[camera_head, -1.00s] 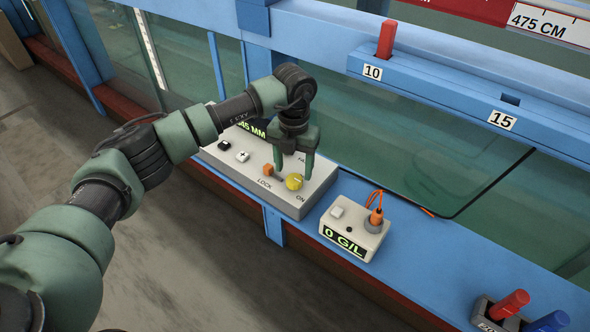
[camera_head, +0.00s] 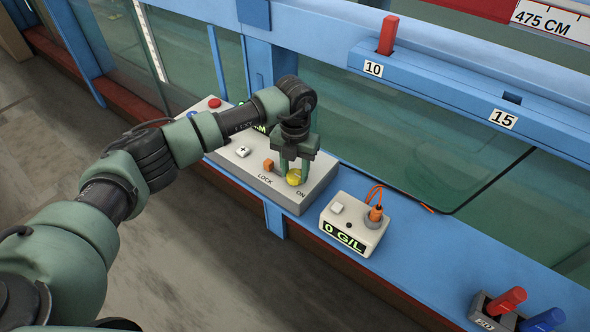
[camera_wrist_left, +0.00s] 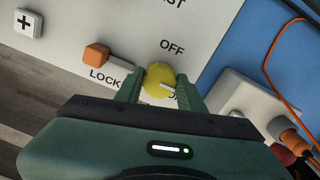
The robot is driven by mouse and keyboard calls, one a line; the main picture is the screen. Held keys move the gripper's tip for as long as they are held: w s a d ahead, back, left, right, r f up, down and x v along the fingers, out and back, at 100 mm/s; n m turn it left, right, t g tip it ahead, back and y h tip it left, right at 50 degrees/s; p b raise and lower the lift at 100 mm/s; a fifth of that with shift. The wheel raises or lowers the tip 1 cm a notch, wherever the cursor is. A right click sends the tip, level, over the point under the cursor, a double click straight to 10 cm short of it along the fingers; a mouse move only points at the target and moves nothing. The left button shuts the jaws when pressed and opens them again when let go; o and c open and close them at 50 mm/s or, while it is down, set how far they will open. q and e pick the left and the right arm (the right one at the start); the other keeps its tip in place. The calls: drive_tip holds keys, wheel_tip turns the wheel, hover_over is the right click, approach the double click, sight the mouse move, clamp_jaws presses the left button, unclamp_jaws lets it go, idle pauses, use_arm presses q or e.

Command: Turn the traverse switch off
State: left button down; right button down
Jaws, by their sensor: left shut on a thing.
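The traverse switch is a yellow round knob (camera_head: 294,177) on the pale control box (camera_head: 235,165), beside an "ON" label. In the left wrist view the yellow knob (camera_wrist_left: 160,82) shows a pale mark on its face. The "OFF" label (camera_wrist_left: 172,46) is above it, and the "ON" label is partly hidden by my gripper. My left gripper (camera_head: 294,172) points down at the knob. In the left wrist view its two fingers (camera_wrist_left: 157,88) are on either side of the knob and shut on it. My right gripper is not in view.
An orange lock piece (camera_head: 268,164) and a white plus button (camera_head: 243,151) are near the knob. A small "0 G/L" meter (camera_head: 352,225) with an orange cable stands to the right on the blue ledge.

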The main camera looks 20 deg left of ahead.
use_arm(q)
drive_tip(key=shift+n+b, duration=0.4)
drive_tip(key=shift+n, duration=0.4)
drive_tip(key=shift+n+b, duration=0.3)
drive_tip(key=shift+n, duration=0.6)
drive_tip(key=n+b, duration=0.1)
drive_tip(key=n, duration=0.4)
drive_tip(key=shift+a, duration=0.15)
drive_tip(key=n+b, duration=0.1)
drive_tip(key=n, duration=0.3)
drive_tip(key=shift+n, duration=2.7)
drive_tip(key=c, duration=0.9)
unclamp_jaws()
drive_tip(key=shift+s, duration=0.1)
